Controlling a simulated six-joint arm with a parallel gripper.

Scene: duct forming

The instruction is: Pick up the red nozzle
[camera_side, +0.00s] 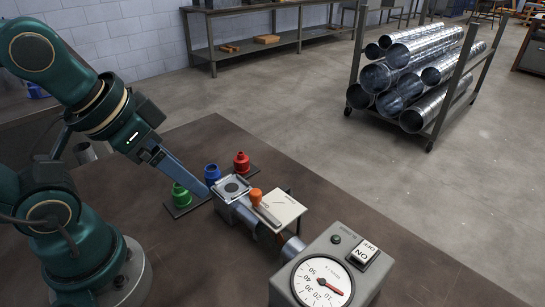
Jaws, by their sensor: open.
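The red nozzle (241,163) stands upright at the far right end of a dark rack on the table. A blue nozzle (212,174) stands in the middle of the rack and a green nozzle (181,196) at its near left end. My gripper (205,190) is a blue-grey tool pointing down to the right. Its tip appears close to the blue and green nozzles, left of the red one. It appears empty, and the gap between its fingers is hard to make out from this side.
A grey metal fixture (232,188) with a duct stands right of the rack, beside an orange-handled lever (256,197) and a pale plate (284,208). A gauge box (330,265) stands in front. The table (400,270) is clear at right.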

